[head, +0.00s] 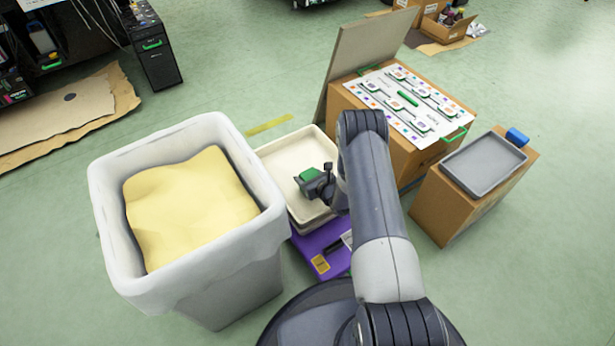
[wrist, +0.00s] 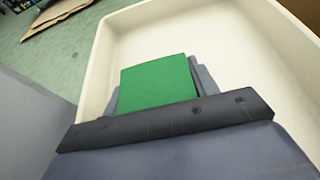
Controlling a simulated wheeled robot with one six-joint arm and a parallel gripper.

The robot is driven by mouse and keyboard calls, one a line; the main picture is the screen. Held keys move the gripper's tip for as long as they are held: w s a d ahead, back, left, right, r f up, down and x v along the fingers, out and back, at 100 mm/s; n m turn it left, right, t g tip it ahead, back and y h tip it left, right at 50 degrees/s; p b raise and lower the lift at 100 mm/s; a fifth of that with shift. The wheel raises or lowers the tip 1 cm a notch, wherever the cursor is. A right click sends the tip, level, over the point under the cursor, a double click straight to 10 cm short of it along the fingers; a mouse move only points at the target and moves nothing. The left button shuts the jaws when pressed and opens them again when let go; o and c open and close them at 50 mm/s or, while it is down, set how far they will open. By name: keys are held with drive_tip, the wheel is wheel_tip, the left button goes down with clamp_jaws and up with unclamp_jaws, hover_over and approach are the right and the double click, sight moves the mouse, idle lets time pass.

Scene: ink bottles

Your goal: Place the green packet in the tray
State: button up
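The green packet (head: 309,173) is at the end of my gripper (head: 317,184), over the cream open container (head: 279,158). In the wrist view the packet (wrist: 158,82) sits between the grey fingers, which look shut on it. The pale floor of the container (wrist: 235,45) shows behind it. How high the packet is above that floor is hard to tell. A shallow grey tray (head: 484,162) lies on a cardboard box at the right, well apart from my gripper and with nothing seen in it.
A cardboard box with a printed sheet (head: 405,103) and raised flap stands behind my arm. A blue object (head: 516,137) is beside the grey tray.

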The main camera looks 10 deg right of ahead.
drive_tip(key=o, duration=0.4)
drive_tip(key=shift+o, duration=0.2)
drive_tip(key=shift+r, duration=0.2)
drive_tip(key=p+v, duration=0.4)
drive_tip(key=v, duration=0.8)
drive_tip(key=shift+a, duration=0.1)
